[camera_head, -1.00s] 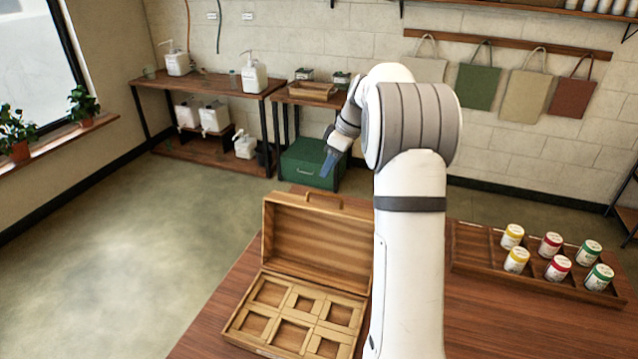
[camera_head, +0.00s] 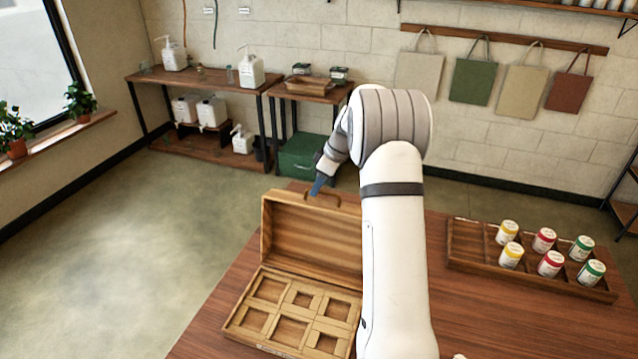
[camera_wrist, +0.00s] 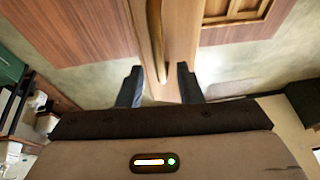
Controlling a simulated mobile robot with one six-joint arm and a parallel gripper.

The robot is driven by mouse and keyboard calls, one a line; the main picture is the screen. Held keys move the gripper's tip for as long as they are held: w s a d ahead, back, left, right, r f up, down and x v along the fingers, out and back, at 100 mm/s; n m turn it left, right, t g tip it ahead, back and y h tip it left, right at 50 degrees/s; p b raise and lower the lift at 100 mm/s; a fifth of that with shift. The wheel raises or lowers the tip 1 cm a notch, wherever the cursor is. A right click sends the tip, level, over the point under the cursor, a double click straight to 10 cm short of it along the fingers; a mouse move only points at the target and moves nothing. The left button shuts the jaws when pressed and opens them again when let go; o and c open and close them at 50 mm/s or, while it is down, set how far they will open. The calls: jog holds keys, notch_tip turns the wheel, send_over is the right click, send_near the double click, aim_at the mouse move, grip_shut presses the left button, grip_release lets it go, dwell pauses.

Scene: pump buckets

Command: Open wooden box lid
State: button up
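The wooden box (camera_head: 262,325) stands on the table, its base divided into several compartments. Its lid (camera_head: 312,240) is open and stands up at the back, with a handle (camera_head: 325,198) on its top edge. My gripper (camera_head: 318,186) is just above the lid's top edge, by the handle. In the wrist view my gripper (camera_wrist: 159,86) has its two dark fingers apart, on either side of the lid's edge (camera_wrist: 183,45) and the end of the handle (camera_wrist: 155,40). The fingers do not appear closed on anything. My arm hides the lid's right end.
A divided wooden tray (camera_head: 465,265) with several colour-lidded jars stands on the table at right. Free tabletop (camera_head: 480,325) lies in front of it. Shelving with pump bottles (camera_head: 250,68) and a green box (camera_head: 300,155) stand by the back wall.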

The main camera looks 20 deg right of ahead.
grip_shut()
dwell(0.4)
jog(key=shift+a+b, duration=0.1)
jog(key=shift+b, duration=0.2)
